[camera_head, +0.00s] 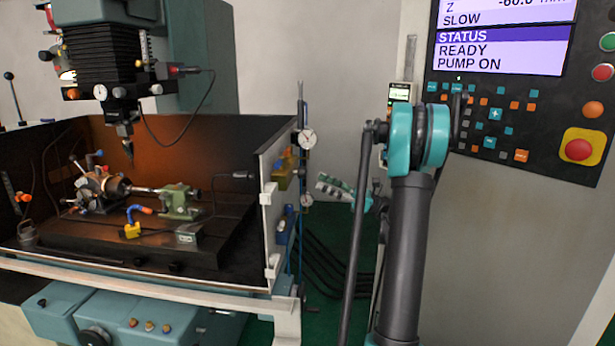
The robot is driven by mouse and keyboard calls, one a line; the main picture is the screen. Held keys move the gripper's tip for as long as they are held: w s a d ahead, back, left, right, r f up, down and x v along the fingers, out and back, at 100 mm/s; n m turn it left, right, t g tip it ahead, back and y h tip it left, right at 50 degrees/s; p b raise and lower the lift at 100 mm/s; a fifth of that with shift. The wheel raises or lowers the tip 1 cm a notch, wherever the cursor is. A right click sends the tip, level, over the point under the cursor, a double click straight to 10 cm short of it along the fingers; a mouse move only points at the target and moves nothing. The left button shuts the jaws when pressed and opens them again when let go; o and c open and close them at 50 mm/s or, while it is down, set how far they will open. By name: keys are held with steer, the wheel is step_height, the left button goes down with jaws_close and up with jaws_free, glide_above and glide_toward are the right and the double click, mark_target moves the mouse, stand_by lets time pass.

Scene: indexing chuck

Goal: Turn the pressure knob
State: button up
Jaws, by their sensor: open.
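I cannot pick out the pressure knob for sure. Several small brass knobs (150,326) and a larger dark round knob (95,338) are on the teal front of the machine at the lower left. The indexing chuck (100,187) sits inside the machine enclosure, with a rod running right to a green tailstock (179,202). What appears to be my gripper (328,186) is open and small in the middle, partly behind my arm. It is right of the enclosure, apart from the chuck and the front knobs, and nothing shows held in it.
A spindle head (105,70) hangs above the chuck. The enclosure's right side wall (272,215) stands between the chuck and my arm, with round dial gauges (306,139) beside it. A control panel (520,110) is at right, its screen reading PUMP ON. Dark hoses (325,262) cross the green floor.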

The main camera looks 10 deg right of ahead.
mark_target(300, 173)
steer(key=x, duration=0.6)
steer(key=shift+a, duration=0.1)
